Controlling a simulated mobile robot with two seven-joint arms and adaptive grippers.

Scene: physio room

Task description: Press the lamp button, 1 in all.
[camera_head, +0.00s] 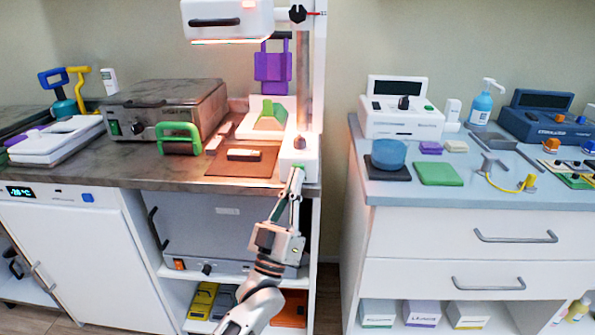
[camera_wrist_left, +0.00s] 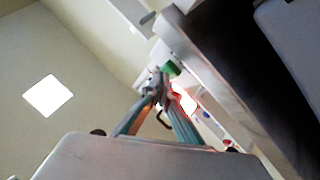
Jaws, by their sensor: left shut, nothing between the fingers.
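The lamp has a white head (camera_head: 228,20) at the top, a post (camera_head: 304,85) and a white base (camera_head: 297,153) at the counter's front right corner. Warm light falls under the head. A small green spot, which looks like the lamp button (camera_head: 299,164), shows on the base's front at my fingertips. My left gripper (camera_head: 298,172) is shut and empty, pointing up at that spot. Its closed fingertips (camera_wrist_left: 158,85) show in the left wrist view near a green block-like part (camera_wrist_left: 171,69); I cannot tell whether they touch. My right gripper is not in view.
A brown mat (camera_head: 265,160) lies left of the lamp base, with a steel box (camera_head: 165,108) and a green handle (camera_head: 178,138) further left. A gap separates this counter from the drawer cabinet (camera_head: 490,218) at right. Shelves (camera_head: 215,290) lie below the counter.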

